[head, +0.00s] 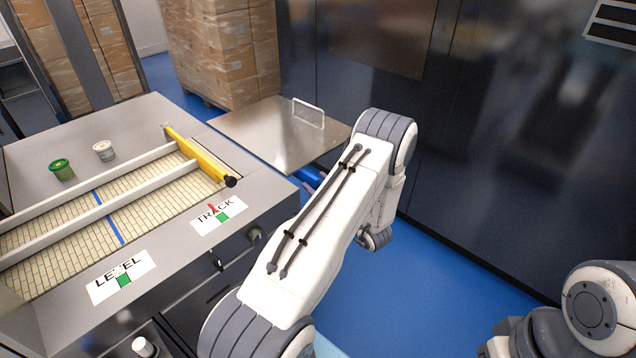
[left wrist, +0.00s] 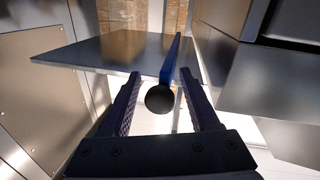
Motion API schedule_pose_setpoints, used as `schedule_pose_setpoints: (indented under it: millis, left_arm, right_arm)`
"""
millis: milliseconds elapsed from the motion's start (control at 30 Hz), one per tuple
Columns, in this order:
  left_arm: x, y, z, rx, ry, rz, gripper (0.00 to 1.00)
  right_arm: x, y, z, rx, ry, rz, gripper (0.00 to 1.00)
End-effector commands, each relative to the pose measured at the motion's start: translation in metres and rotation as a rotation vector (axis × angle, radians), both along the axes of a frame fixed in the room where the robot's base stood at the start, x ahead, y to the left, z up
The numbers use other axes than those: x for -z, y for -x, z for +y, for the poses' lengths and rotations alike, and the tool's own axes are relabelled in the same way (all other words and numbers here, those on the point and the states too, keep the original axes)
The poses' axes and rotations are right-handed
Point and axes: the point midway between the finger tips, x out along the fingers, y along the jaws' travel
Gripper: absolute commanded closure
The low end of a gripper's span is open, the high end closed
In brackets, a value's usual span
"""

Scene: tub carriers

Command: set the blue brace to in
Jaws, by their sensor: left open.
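The blue brace (left wrist: 171,60) is a blue bar ending in a round black knob (left wrist: 160,98), in the left wrist view. It runs away from me beside the flat metal plate (left wrist: 100,50). My left gripper (left wrist: 160,77) is open, with one finger on each side of the knob and gaps between. In the head view a short blue piece of the brace (head: 309,177) shows below the plate (head: 262,125); my left arm hides the rest and the gripper's fingers. My right gripper is not in view.
The steel conveyor housing (head: 270,205) stands left, with a yellow bar (head: 200,155), two small tubs (head: 62,169) and LEVEL and TRACK labels with green marks. Wrapped boxes (head: 220,50) stand behind. A dark wall (head: 500,130) closes the right; blue floor between is clear.

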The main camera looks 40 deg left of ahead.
Motion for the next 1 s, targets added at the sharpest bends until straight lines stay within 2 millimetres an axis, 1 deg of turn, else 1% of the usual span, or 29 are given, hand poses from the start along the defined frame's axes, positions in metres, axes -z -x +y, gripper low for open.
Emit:
schedule_pose_setpoints:
  millis: [133,167,200,267,300,333,1000]
  left_arm:
    - [0.0002,-0.0002,-0.0003,0.000,0.000,0.000,0.38]
    - [0.0002,-0.0002,-0.0003,0.001,0.000,0.000,0.42]
    - [0.0002,-0.0001,-0.0003,0.001,0.000,0.000,0.57]
    - [0.0000,-0.0004,-0.0005,0.001,0.000,-0.001,0.80]
    - [0.0000,-0.0006,-0.0006,0.002,0.000,-0.001,0.95]
    - [-0.0002,-0.0008,-0.0007,0.002,0.000,-0.001,1.00]
    - [-0.0015,-0.0039,-0.0027,0.011,0.000,-0.007,1.00]
  right_arm:
    - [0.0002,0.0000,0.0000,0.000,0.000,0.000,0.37]
    - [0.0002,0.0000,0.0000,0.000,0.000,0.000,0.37]
    - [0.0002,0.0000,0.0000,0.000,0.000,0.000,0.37]
    - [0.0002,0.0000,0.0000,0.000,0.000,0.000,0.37]
    - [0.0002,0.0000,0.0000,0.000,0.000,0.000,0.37]
    - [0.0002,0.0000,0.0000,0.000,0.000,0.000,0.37]
    - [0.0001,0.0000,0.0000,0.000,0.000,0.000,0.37]
